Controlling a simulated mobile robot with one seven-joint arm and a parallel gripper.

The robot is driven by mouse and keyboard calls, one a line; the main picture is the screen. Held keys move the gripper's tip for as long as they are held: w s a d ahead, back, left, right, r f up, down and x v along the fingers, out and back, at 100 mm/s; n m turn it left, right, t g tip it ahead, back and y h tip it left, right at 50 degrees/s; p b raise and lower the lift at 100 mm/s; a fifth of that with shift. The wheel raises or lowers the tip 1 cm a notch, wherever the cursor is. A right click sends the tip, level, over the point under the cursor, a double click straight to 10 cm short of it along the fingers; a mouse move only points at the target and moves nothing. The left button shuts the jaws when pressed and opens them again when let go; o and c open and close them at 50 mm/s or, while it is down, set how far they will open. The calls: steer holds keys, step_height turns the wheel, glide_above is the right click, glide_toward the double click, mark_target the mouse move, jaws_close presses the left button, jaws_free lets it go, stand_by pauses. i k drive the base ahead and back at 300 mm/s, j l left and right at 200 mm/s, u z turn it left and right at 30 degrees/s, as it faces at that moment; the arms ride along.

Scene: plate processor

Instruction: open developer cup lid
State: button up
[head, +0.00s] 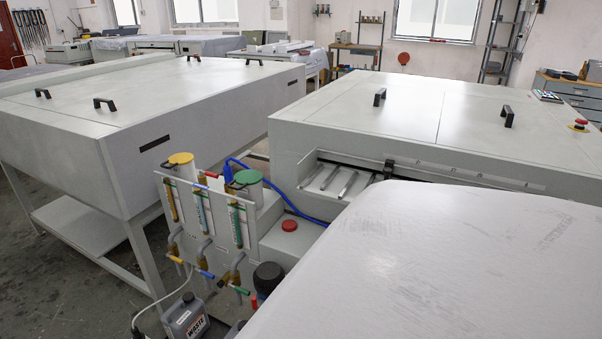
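A cup with a yellow lid (181,158) and a cup with a green lid (247,177) stand behind an upright panel with tubes and valves, left of centre in the head view. Both lids appear to be on their cups. A flat red cap (289,225) sits on the grey housing to their right. No label tells me which one is the developer cup. My gripper is not in view.
The valve panel (205,215) with a blue hose (290,205) stands between two large grey machines (130,110) (400,120). A waste canister (187,320) and a black-capped container (268,275) stand below. A pale covered surface (440,265) fills the right foreground.

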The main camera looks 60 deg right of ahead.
mark_target(245, 178)
steer(key=z, duration=1.3)
steer(key=i+j+z, duration=0.45)
steer(key=j+z, duration=0.15)
steer(key=i+j+z, duration=0.15)
steer(key=j+z, duration=0.15)
